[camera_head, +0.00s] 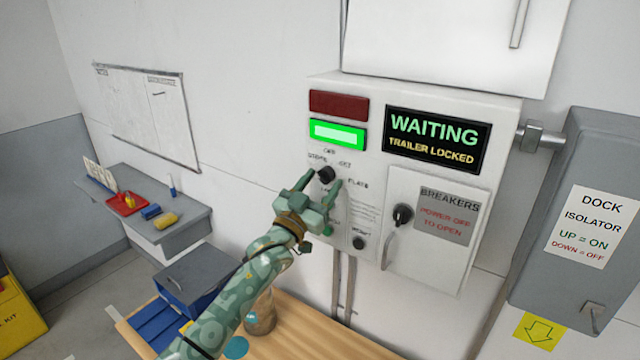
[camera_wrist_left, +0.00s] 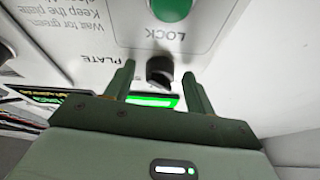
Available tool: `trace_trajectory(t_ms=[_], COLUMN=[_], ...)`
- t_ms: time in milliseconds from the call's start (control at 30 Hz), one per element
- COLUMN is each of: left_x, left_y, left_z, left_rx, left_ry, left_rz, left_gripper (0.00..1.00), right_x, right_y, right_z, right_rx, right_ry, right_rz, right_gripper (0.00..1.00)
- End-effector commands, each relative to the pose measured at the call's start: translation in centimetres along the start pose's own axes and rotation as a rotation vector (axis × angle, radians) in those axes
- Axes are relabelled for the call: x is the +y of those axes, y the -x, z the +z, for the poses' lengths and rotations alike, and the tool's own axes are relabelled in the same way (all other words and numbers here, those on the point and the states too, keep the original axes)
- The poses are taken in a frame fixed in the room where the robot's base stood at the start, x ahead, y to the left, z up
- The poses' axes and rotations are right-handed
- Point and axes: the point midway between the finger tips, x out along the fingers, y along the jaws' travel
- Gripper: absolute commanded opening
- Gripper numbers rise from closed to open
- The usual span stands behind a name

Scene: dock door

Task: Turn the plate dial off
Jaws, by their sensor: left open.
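The plate dial (camera_head: 326,174) is a small black knob on the white control box (camera_head: 420,95), below a lit green lamp. My left gripper (camera_head: 321,184) is open in front of it, with one finger on each side of the knob. In the left wrist view the dial (camera_wrist_left: 160,73) shows between the two fingertips (camera_wrist_left: 159,76), near the PLATE label. I cannot tell whether the fingers touch it. Labels above the dial are partly readable; its pointer direction is unclear. My right gripper is not in view.
A green LOCK button (camera_wrist_left: 171,8) sits near the dial. A display (camera_head: 437,139) reads WAITING, TRAILER LOCKED. A breaker door (camera_head: 440,250) with a black knob (camera_head: 403,215) is to the right, then the grey dock isolator (camera_head: 575,150). A wooden table (camera_head: 300,335) stands below.

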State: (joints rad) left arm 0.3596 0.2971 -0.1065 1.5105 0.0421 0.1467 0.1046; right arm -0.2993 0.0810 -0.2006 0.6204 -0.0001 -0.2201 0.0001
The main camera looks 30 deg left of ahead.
Motion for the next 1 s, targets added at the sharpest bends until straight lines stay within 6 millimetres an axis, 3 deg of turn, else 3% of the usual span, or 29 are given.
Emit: trace_trajectory(t_ms=[133,300,667,1000], left_x=[0.0,-0.01,-0.11,-0.46], left_y=[0.03,0.04,0.06,0.03], left_z=[0.02,0.01,0.04,0.04], left_rx=[0.0,0.0,0.002,0.016], left_ry=[0.0,0.0,-0.04,-0.248], left_rz=[0.0,0.0,0.015,0.099], left_gripper=[0.55,0.1,0.1,0.1], right_x=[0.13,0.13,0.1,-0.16], right_y=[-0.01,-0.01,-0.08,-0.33], right_z=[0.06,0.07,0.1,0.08], right_rx=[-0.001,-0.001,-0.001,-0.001], right_ry=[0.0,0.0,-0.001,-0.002], right_rz=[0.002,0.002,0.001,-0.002], right_gripper=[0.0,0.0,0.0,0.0])
